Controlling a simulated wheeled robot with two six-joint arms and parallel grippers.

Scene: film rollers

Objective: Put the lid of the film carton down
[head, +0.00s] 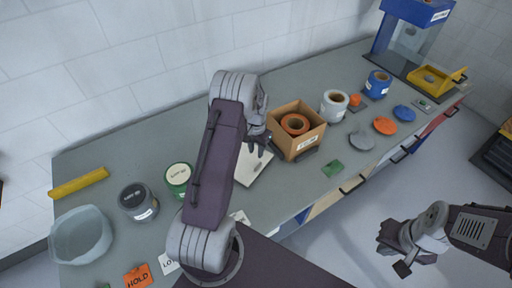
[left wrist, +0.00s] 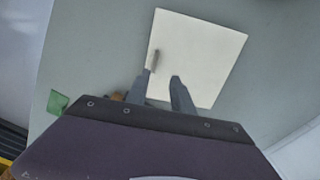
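The cream square lid (left wrist: 208,50) lies flat on the bench in the left wrist view, with a small grey handle (left wrist: 155,58) on it. In the head view the lid (head: 254,172) shows just left of the open film carton (head: 304,146), partly hidden by my left arm. The brown carton holds an orange-brown film roll (head: 295,124). My left gripper (left wrist: 163,76) is over the lid's edge, its fingers apart, the handle near the left finger's tip; contact is unclear. My right gripper (head: 391,255) is off the bench at lower right, fingers apart and empty.
White (head: 334,105) and blue (head: 377,83) rolls stand right of the carton, with grey, orange and blue discs in front. Dark (head: 138,203) and green (head: 178,178) canisters and a bowl (head: 82,237) stand at left.

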